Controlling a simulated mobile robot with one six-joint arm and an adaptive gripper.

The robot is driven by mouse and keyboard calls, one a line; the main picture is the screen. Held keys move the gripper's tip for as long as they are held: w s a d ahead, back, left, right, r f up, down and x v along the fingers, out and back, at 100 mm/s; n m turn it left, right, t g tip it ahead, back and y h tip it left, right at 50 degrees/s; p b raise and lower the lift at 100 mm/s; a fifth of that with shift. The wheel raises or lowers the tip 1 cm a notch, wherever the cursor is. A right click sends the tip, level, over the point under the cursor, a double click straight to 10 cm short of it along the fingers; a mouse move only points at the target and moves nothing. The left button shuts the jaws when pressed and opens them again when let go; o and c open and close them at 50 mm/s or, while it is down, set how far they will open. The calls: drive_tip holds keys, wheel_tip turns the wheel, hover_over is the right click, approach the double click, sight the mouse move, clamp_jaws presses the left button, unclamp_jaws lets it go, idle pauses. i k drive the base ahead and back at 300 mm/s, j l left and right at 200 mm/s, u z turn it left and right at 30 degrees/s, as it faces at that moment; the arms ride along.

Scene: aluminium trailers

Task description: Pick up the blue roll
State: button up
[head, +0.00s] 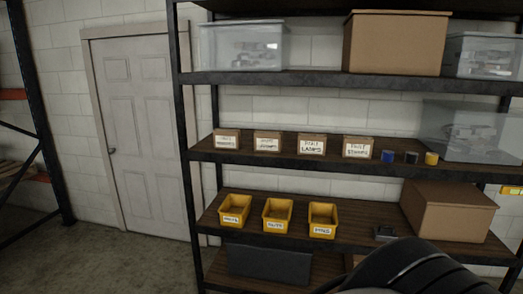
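A small blue roll (388,156) stands on the middle shelf (300,160), near its front edge. It is right of the labelled cardboard boxes. A dark roll (411,158) and a yellow roll (431,158) stand to its right, with small gaps between them. My gripper is not in view. A black, rounded part, which I cannot identify for sure, fills the bottom right of the head view, well below the blue roll.
Several small labelled boxes (312,146) line the middle shelf. A clear bin (474,132) stands right of the rolls. Yellow bins (277,214) and a cardboard box (446,211) sit on the shelf below. A door (143,137) and clear floor (110,265) are at left.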

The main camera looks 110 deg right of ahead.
sight(387, 156)
drive_tip(key=l+z, duration=0.1)
drive_tip(key=z, duration=4.65)
drive_tip(key=i+j, duration=0.1)
drive_tip(key=i, duration=0.35)
drive_tip(key=i+j+z, duration=0.15)
drive_tip(key=i, duration=0.25)
drive_tip(key=i+j, duration=0.1)
drive_tip(key=i, duration=0.35)
drive_tip(key=i+j+z, duration=0.15)
drive_tip(key=i, duration=0.3)
